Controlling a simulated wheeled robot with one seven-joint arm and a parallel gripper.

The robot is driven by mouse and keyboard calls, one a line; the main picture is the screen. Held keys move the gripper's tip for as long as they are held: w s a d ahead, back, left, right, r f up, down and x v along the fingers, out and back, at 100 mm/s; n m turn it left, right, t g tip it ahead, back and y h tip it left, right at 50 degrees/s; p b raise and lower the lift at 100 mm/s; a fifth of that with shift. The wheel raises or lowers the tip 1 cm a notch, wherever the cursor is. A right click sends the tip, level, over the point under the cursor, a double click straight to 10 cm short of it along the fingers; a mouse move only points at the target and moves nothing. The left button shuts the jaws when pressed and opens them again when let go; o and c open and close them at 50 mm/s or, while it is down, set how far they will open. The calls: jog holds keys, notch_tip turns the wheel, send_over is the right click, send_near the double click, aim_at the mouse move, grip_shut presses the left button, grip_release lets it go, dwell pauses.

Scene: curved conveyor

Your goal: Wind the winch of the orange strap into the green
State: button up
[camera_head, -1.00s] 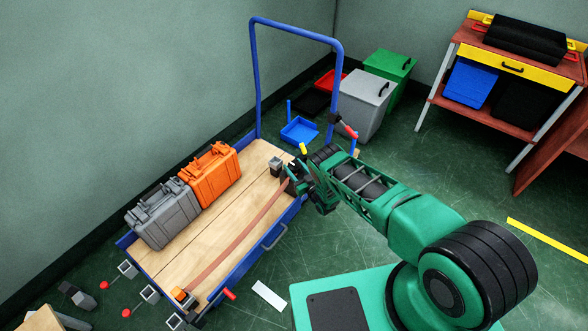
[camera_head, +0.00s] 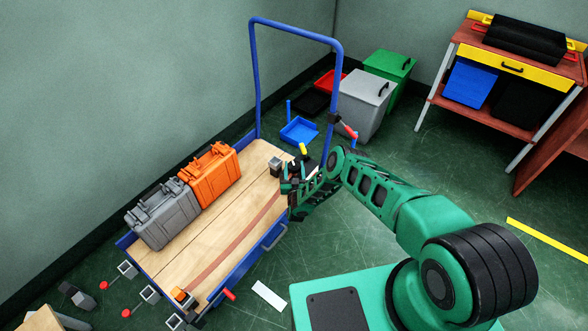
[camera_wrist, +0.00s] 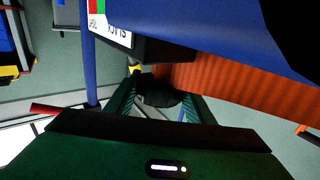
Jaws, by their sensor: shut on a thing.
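The orange strap (camera_head: 237,240) lies lengthwise over the right side of the cart's wooden deck. In the wrist view the strap (camera_wrist: 235,83) is a ribbed orange band close ahead at the right. My gripper (camera_head: 290,188) is at the cart's right edge, at the strap's far end, and hides most of the winch there. In the wrist view my gripper (camera_wrist: 158,100) is shut on a dark rounded part, seemingly the winch handle. A gauge label (camera_wrist: 108,18) with green, red and white fields shows at the top. Its pointer cannot be made out.
A grey case (camera_head: 163,217) and an orange case (camera_head: 210,176) stand on the deck's left side. The cart's blue push bar (camera_head: 257,80) rises behind my gripper. Grey (camera_head: 362,105) and green (camera_head: 390,68) bins stand beyond.

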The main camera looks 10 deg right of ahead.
jog(key=shift+d, duration=0.1)
dwell(0.3)
jog(key=o, duration=1.1)
jog(key=shift+c, duration=0.2)
jog(key=shift+s, duration=0.1)
jog(key=s+a, duration=0.2)
jog(key=s, duration=0.8)
jog(key=shift+s, duration=0.2)
jog(key=shift+f, duration=0.1)
